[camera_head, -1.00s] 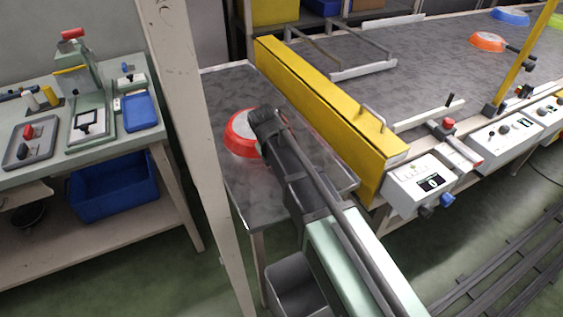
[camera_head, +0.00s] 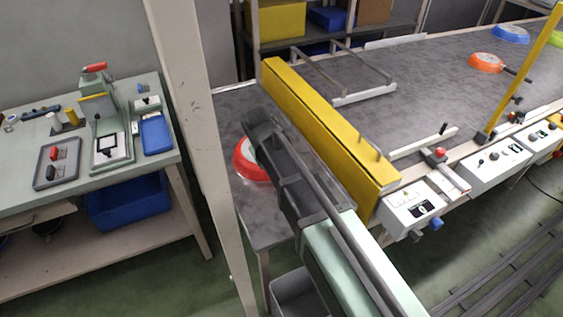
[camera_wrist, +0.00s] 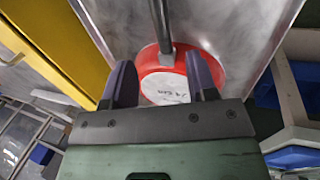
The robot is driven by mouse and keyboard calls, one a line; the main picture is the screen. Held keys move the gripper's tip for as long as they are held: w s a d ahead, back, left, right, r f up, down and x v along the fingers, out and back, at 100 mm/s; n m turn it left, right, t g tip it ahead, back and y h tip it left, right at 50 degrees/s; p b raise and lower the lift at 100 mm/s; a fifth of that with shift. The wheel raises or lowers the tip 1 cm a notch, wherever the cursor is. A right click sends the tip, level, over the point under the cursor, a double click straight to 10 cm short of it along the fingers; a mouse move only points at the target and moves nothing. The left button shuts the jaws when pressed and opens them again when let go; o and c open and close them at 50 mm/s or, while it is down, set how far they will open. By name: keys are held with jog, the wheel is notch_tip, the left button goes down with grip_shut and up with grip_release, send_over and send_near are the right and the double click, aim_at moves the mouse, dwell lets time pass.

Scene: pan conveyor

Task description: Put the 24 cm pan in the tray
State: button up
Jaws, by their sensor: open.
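A red pan (camera_head: 243,163) lies base-up on a small grey metal table at the left end of the conveyor. In the wrist view the pan (camera_wrist: 163,87) shows a pale base with writing that looks like "24 cm", and its grey handle (camera_wrist: 160,25) runs to the top edge. My gripper (camera_wrist: 163,80) is open and empty, its two dark fingers over the pan, one towards each side. Its height above the pan is hard to tell. In the head view my gripper (camera_head: 262,125) hides the pan's right part. Which object is the tray is unclear; a grey tray (camera_head: 43,180) stands on the left bench.
A yellow guard (camera_head: 325,130) stands between the small table and the conveyor. A pale post (camera_head: 195,130) rises left of the table. An orange pan (camera_head: 486,63) and a blue pan (camera_head: 510,34) lie on the conveyor. A blue tray (camera_head: 157,135) is on the bench.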

jog(key=shift+r, duration=0.2)
jog(key=s+d+m+y, duration=0.1)
jog(key=s+d+m, duration=0.1)
jog(key=s+d, duration=0.4)
jog(key=s+d+m+g+y, duration=0.1)
jog(key=s+d+m, duration=0.2)
jog(key=s+d, duration=0.4)
jog(key=d, duration=0.6)
jog(key=shift+d+f+y, duration=0.2)
jog(key=shift+f+y, duration=0.15)
jog(key=shift+y, duration=0.05)
